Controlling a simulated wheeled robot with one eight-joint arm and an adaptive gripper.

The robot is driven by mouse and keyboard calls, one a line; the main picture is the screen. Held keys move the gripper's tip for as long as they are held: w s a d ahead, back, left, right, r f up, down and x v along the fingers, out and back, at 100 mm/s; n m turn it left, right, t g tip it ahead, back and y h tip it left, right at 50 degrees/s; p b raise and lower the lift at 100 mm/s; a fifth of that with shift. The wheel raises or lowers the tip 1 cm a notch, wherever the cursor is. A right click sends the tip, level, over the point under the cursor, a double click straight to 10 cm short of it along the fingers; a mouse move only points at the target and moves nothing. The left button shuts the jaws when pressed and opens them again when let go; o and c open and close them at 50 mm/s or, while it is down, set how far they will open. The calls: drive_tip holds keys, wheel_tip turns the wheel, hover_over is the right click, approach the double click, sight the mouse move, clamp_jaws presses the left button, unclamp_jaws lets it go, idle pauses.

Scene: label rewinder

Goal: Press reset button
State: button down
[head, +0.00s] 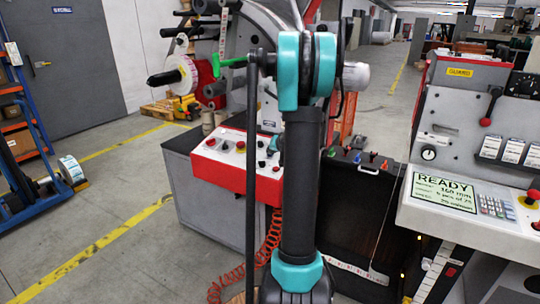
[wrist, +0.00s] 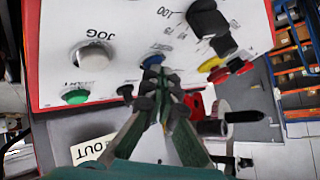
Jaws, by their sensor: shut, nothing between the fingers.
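A blue button (wrist: 152,60) sits on the white control panel in the wrist view; the small lettering by it is too blurred to read. My gripper (wrist: 150,88) is shut and empty, its dark fingertips just below the blue button in the picture. I cannot tell whether they touch it. In the head view the red and white control box (head: 232,182) stands behind my arm, which hides part of it and most of my gripper.
Around the blue button are a white JOG button (wrist: 92,57), a green button (wrist: 75,97), a black dial knob (wrist: 207,18) and a red button with a yellow collar (wrist: 219,73). In the head view, a grey machine with a READY screen (head: 445,190) stands at right.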

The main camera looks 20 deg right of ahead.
sight(268, 160)
idle(0.3)
drive_tip(key=shift+s+a+r, duration=0.1)
drive_tip(key=shift+a+r, duration=0.1)
drive_tip(key=shift+r, duration=0.6)
drive_tip(key=r, duration=0.3)
drive_tip(key=s+a+r, duration=0.1)
drive_tip(key=shift+r, duration=0.4)
idle(0.5)
drive_tip(key=s+a+f+n+g, duration=0.2)
drive_tip(key=s+a+f, duration=0.3)
drive_tip(key=s+a, duration=0.65)
drive_tip(key=s+a+f+n+g, duration=0.3)
drive_tip(key=s+a, duration=0.5)
drive_tip(key=s, duration=0.6)
drive_tip(key=s+f, duration=0.3)
drive_tip(key=s, duration=0.2)
drive_tip(key=s+a+f+g, duration=0.1)
drive_tip(key=s+f, duration=0.2)
drive_tip(key=s, duration=0.3)
drive_tip(key=shift+s+a+f+g, duration=0.15)
drive_tip(key=shift+s+f+g, duration=0.05)
drive_tip(key=shift+f+g, duration=0.1)
